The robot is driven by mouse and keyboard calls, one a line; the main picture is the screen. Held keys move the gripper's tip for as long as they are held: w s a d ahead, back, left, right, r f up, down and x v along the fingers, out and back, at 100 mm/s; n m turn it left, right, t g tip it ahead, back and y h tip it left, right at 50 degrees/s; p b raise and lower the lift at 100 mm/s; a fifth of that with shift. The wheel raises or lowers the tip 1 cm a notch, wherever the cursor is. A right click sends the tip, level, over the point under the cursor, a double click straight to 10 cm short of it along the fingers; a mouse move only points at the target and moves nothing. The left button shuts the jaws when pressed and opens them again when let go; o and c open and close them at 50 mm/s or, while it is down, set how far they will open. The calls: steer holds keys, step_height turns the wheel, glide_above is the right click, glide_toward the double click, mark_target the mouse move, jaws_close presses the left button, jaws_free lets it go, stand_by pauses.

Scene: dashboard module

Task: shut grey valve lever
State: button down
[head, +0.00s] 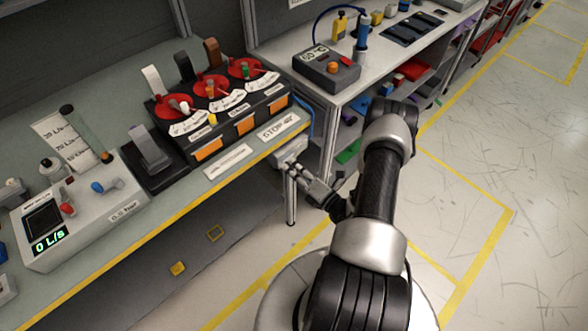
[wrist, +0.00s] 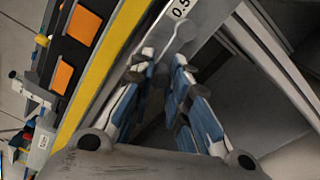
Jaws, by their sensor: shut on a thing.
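A light grey fitting (head: 288,151) sits at the bench's front edge, just below the STOP label. My gripper (head: 296,171) reaches up to it from the right, fingertips against its lower side. In the wrist view my gripper (wrist: 164,62) has its two blue-and-white fingers a little apart. A grey rounded lever end (wrist: 182,30) shows at the fingertips, in front of a grey plate with a printed label. My gripper is shut on this grey lever. Most of the lever is hidden by the fingers, so its exact angle cannot be told.
A black panel (head: 205,137) with red discs, three upright levers and orange squares stands on the bench. A flow meter box (head: 95,215) reading 0 L/s is at the left. A second bench (head: 330,95) with a grey device stands behind. Floor to the right is free.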

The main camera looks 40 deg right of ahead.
steer(key=shift+d+r+m, duration=0.15)
steer(key=shift+r+m, duration=0.15)
steer(key=shift+m, duration=0.2)
steer(key=shift+r, duration=0.1)
steer(key=c, duration=1.5)
jaws_free()
steer(key=s, duration=1.2)
steer(key=shift+d, duration=0.4)
